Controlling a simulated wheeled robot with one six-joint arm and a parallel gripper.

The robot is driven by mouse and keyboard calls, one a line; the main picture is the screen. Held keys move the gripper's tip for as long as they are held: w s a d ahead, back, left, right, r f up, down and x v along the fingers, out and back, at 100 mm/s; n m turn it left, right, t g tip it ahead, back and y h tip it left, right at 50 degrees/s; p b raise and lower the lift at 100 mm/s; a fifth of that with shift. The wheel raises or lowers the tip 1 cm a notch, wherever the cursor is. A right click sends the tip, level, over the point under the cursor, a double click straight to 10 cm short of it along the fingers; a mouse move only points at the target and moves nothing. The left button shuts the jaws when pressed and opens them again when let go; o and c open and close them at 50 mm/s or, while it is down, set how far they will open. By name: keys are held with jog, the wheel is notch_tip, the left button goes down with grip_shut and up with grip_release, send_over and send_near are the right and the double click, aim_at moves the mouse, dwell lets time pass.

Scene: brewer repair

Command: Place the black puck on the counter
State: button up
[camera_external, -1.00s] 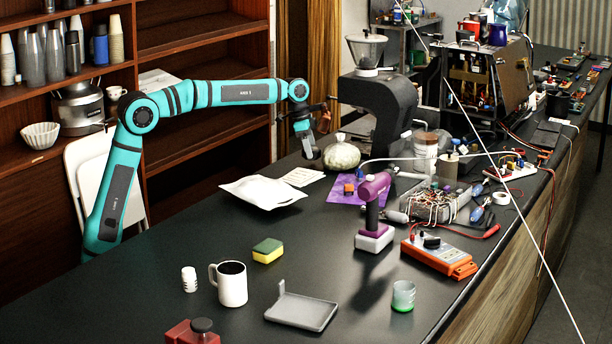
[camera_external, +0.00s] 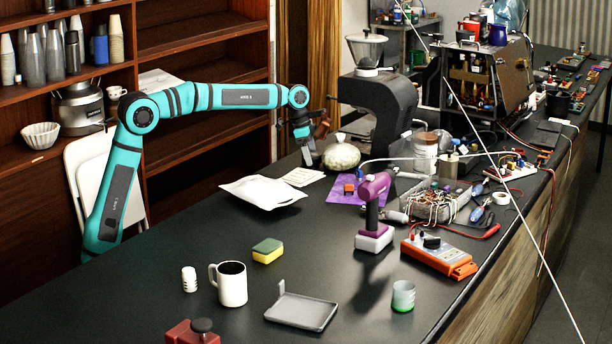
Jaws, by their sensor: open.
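I cannot make out a loose black puck for certain. A dark, round, knob-like piece (camera_external: 202,325) sits on top of a red block (camera_external: 190,335) at the bottom edge. The dark counter (camera_external: 150,285) runs across the picture. My gripper (camera_external: 309,158) is open and points down at the counter's far side, just left of a clear bag with pale contents (camera_external: 341,156). Its fingers are small here, and I see nothing held between them. A brown and dark piece (camera_external: 321,126) shows just right of my wrist; I cannot tell what it is.
A black grinder (camera_external: 375,100) stands behind the bag. A white pouch (camera_external: 262,191), sponge (camera_external: 267,250), mug (camera_external: 232,284), grey tray (camera_external: 301,311) and purple drill (camera_external: 374,212) stand in front. Wires and tools crowd the right.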

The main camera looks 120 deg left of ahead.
jog(key=v, duration=1.2)
jog(key=shift+w+d+r, duration=0.1)
jog(key=shift+w, duration=0.05)
jog(key=w+d+r+t+y, duration=0.15)
jog(key=w+d, duration=0.25)
jog(key=d, duration=0.6)
jog(key=w+d+r+m+t+y, duration=0.1)
jog(key=w+d+r, duration=0.2)
jog(key=d, duration=0.6)
jog(key=w+d+r+t+y, duration=0.1)
jog(key=w+d+r, duration=0.25)
jog(key=d, duration=0.65)
jog(key=s+d+m+t, duration=0.25)
jog(key=d+t, duration=0.25)
jog(key=d, duration=1.5)
jog(key=s+d+f+t+h, duration=0.2)
jog(key=s+d+t, duration=0.1)
jog(key=s+d, duration=0.4)
jog(key=s+d+f+m+t+h, duration=0.1)
jog(key=s+d+f+t+h, duration=0.1)
jog(key=s+d, duration=0.5)
jog(key=d+t, duration=0.1)
jog(key=d, duration=0.4)
jog(key=shift+s+d+h, duration=0.25)
jog(key=shift+s+h, duration=0.1)
